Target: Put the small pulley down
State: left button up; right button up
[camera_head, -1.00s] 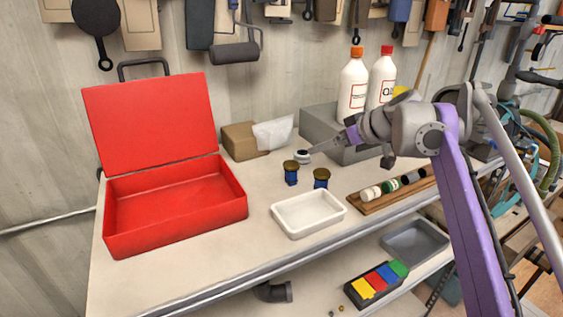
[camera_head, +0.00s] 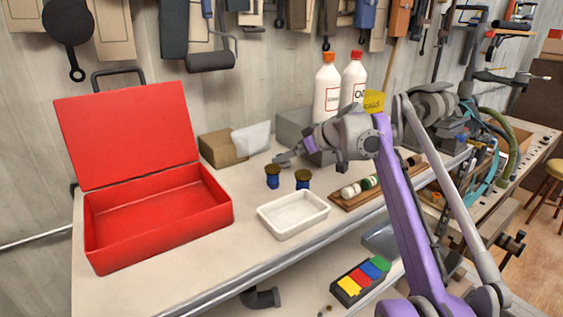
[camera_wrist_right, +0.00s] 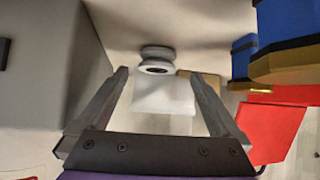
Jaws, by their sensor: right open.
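The small pulley (camera_wrist_right: 157,60) is a grey-white grooved wheel with a dark centre. In the right wrist view it rests on the bench surface, just beyond the fingertips and between their lines. My right gripper (camera_wrist_right: 158,75) is open, its two fingers apart on either side with nothing clasped between them. In the head view my right gripper (camera_head: 282,158) is low over the bench, behind the two blue pieces, and largely hides the pulley. My left gripper is not in view.
Two blue pieces with brass-coloured tops (camera_head: 272,176) (camera_head: 303,180) stand close in front of the gripper. A white tray (camera_head: 292,231), an open red toolbox (camera_head: 157,236), a cardboard box (camera_head: 220,150) and a grey block (camera_head: 291,130) surround it.

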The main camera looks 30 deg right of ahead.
jog(key=x, duration=0.5)
jog(key=shift+w+d+r, duration=0.1)
jog(key=shift+w+d, duration=0.05)
jog(key=shift+w, duration=0.1)
jog(key=shift+s, duration=0.1)
jog(key=shift+c, duration=0.4)
grip_shut()
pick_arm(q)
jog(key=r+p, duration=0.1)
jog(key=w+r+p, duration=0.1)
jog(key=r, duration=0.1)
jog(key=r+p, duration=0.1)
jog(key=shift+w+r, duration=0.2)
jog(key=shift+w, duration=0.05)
pick_arm(e)
notch_tip(320, 180, up, 10)
